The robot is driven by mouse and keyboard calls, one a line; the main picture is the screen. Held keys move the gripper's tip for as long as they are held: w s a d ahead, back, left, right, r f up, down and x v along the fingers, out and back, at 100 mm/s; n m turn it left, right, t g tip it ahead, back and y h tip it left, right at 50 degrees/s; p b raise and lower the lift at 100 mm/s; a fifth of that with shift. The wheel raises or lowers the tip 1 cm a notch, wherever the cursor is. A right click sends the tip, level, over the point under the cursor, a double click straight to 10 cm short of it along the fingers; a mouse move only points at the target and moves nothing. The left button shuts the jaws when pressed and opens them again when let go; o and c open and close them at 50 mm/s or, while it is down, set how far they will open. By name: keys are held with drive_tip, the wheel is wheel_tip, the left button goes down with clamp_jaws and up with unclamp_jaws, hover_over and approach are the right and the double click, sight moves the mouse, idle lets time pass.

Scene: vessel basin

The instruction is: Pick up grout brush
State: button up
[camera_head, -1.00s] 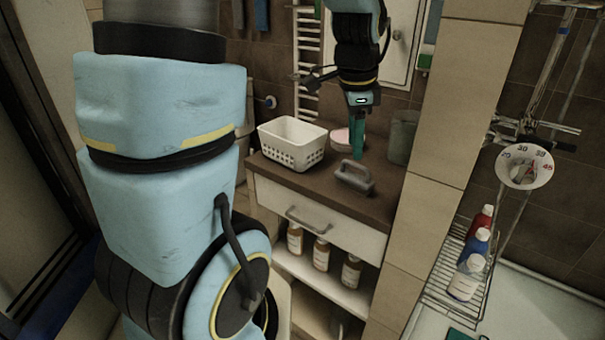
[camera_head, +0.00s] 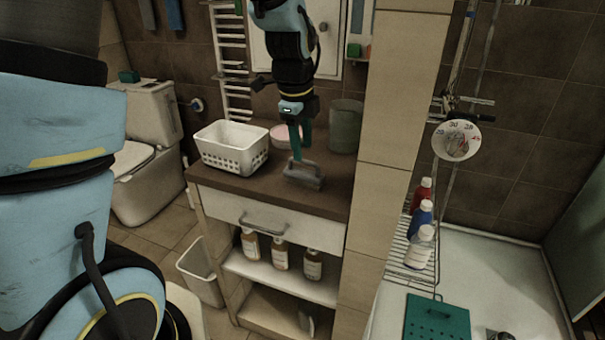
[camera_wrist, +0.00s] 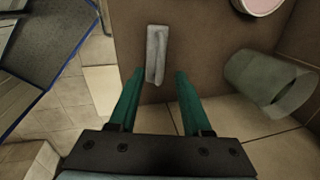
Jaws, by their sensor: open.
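The grout brush (camera_head: 303,174) is a grey block with a handle, lying on the brown top of the cabinet near its front right part. In the wrist view the grout brush (camera_wrist: 157,54) shows as a narrow pale grey bar, beyond the fingertips and roughly in line with the gap between them. My gripper (camera_head: 296,150) points down over the brush, its green fingers overlapping it in the head view. In the wrist view my gripper (camera_wrist: 155,75) is open, with nothing between its two green fingers. I cannot tell the exact height above the brush.
A white basket (camera_head: 232,148) stands left on the cabinet top (camera_head: 262,184). A pink-white round dish (camera_head: 283,136) and a grey-green bin (camera_head: 346,127) stand behind the brush. A tiled wall (camera_head: 385,130) rises close on the right. Bottles (camera_head: 280,254) stand on the shelf below.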

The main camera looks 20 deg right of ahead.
sight(303, 161)
drive_tip(key=shift+w+d+f+p, duration=0.1)
drive_tip(key=shift+f+p, duration=0.1)
drive_tip(key=shift+f, duration=0.5)
drive_tip(key=shift+w+d+f+p, duration=0.1)
drive_tip(key=shift+w+f+p, duration=0.05)
drive_tip(key=shift+f, duration=0.55)
drive_tip(key=shift+w+d+f+p, duration=0.1)
drive_tip(key=shift+f+p, duration=0.1)
drive_tip(key=shift+f, duration=0.5)
clamp_jaws()
